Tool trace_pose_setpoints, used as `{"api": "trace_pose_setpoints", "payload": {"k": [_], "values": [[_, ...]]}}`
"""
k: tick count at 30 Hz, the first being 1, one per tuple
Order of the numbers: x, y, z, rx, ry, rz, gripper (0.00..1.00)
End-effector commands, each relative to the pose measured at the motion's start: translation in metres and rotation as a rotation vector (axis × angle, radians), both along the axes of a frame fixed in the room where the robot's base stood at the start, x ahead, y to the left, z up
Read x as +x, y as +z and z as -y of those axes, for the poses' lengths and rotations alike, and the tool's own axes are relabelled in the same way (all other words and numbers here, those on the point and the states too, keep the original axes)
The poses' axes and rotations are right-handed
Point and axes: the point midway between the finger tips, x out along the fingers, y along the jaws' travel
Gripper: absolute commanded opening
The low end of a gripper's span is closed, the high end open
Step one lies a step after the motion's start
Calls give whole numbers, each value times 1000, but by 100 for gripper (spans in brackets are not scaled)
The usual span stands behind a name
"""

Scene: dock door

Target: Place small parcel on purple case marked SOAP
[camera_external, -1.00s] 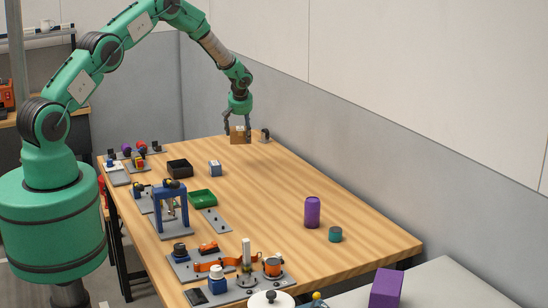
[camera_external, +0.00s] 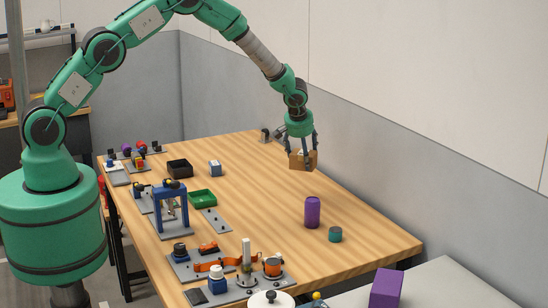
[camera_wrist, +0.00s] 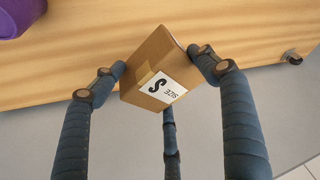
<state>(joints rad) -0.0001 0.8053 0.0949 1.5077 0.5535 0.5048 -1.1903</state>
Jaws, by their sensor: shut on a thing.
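My gripper (camera_external: 302,158) is shut on the small parcel (camera_external: 304,161), a brown cardboard box, and holds it in the air over the far right side of the table. In the wrist view the parcel (camera_wrist: 160,75) sits between my dark fingers, tilted, with a white label reading "SIZE S" facing the camera. A purple box-shaped case (camera_external: 386,289) stands on a grey surface at the bottom right; no SOAP marking can be read on it. The parcel is well apart from this case.
A white lidded pot (camera_external: 270,300) is at the near edge. Several fixtures fill the table's left side. A grey wall runs along the right.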

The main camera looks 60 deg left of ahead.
Motion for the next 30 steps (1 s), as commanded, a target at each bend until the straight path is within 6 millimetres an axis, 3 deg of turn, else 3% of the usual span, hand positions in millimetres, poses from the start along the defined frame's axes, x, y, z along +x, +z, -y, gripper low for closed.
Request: {"api": "trace_pose_setpoints", "payload": {"k": [1,3,14,23,30], "values": [[0,3,24,0,-27,3,25],[-3,4,53,-1,-59,2,25],[-33,11,198,-2,-226,0,25],[-77,15,314,-3,-369,-2,25],[-123,19,400,-5,-484,-3,25]]}}
